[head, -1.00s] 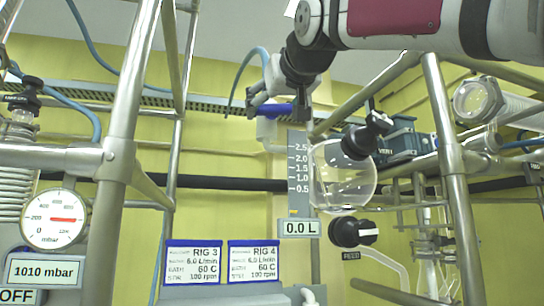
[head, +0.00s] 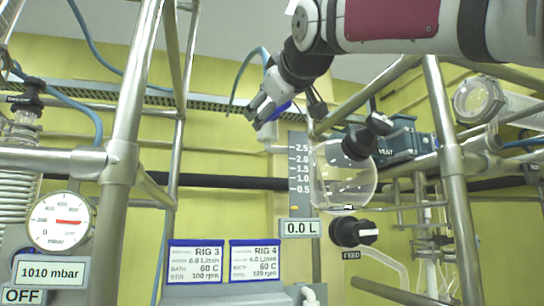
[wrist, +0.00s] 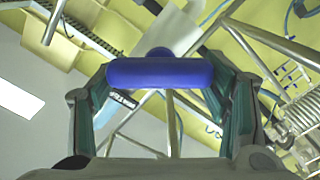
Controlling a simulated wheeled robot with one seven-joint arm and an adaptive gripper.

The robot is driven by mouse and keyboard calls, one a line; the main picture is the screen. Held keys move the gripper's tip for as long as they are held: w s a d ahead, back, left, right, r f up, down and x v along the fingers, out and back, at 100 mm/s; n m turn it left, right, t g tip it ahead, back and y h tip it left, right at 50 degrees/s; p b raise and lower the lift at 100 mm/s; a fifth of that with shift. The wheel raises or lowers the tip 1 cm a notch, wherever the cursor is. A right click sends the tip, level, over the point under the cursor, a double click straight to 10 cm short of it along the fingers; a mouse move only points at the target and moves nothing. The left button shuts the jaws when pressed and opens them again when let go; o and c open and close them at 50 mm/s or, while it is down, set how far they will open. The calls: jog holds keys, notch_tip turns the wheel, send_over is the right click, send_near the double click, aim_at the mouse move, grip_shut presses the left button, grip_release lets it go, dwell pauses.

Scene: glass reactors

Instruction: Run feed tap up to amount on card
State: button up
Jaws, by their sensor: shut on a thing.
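My gripper (head: 264,106) is shut on a blue bar handle (wrist: 160,72), with a finger at each end of it in the wrist view. In the head view the handle (head: 282,110) is tilted and mostly hidden by the fingers, above a white fitting (head: 267,132). Right of it hangs a round glass vessel (head: 335,185) that looks empty. The grey scale (head: 299,170) reads from 0.5 to 2.5, and its readout (head: 299,228) shows 0.0 L. Two cards, RIG 3 (head: 195,262) and RIG 4 (head: 255,261), stand below. Their top lines are too small to read.
A black knob (head: 353,232) with a white mark sits above a FEED label (head: 351,255). Steel posts (head: 125,150) and (head: 452,170) flank the space. A gauge (head: 60,221) and a 1010 mbar display (head: 52,272) are at left. A VENT label (head: 386,152) is right of the vessel.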

dwell(0.3)
jog(key=o, duration=1.2)
jog(key=shift+c, duration=0.2)
jog(key=shift+s, duration=0.1)
jog(key=v, duration=1.1)
jog(key=shift+s, duration=0.35)
jog(key=shift+d, duration=0.15)
